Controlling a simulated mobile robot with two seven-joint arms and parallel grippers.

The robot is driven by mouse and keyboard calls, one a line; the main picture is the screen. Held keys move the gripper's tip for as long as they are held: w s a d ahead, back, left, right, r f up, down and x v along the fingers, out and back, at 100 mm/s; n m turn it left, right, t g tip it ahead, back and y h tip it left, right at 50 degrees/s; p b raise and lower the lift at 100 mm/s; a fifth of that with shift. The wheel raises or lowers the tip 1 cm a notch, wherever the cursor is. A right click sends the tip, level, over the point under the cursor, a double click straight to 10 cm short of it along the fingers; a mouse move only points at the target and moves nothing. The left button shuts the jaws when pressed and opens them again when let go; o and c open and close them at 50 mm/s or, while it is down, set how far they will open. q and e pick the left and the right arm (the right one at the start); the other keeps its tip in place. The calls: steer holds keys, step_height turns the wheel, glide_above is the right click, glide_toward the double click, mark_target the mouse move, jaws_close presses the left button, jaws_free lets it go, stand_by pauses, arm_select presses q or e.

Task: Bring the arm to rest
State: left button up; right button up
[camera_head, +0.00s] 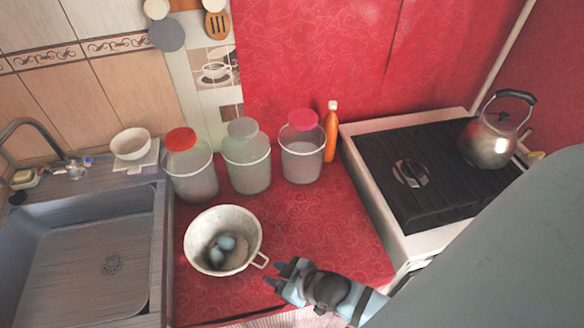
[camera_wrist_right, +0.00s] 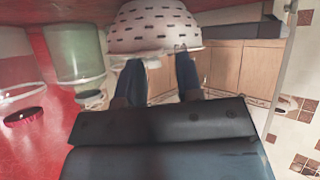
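My right gripper (camera_head: 277,275) is low over the front edge of the red counter (camera_head: 305,225), beside the handle of a pale bowl-shaped colander (camera_head: 196,232). Its fingers (camera_wrist_right: 159,82) stand apart, with nothing seen between them, so it is open. In the right wrist view, which looks upside down, the slotted colander (camera_wrist_right: 155,28) is just beyond the fingertips. I cannot tell whether a finger touches the handle. My left gripper is not in view.
Egg-shaped blue-grey objects (camera_head: 225,243) lie in the colander. Behind it stand three lidded jars (camera_head: 190,182) and an orange bottle (camera_head: 331,133). A sink (camera_head: 85,255) is left; a stove (camera_head: 425,170) with a kettle (camera_head: 488,140) is right. My arm covers the lower right.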

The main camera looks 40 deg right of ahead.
steer(key=s+m, duration=0.1)
steer(key=s+d+f+m, duration=0.1)
steer(key=s+d+h, duration=0.1)
steer(key=shift+f+m, duration=0.25)
steer(key=shift+m, duration=0.15)
steer(key=r+p, duration=0.2)
steer(key=shift+d+r+p, duration=0.2)
steer(key=shift+r+p, duration=0.15)
steer(key=shift+p, duration=0.05)
stand_by(0.4)
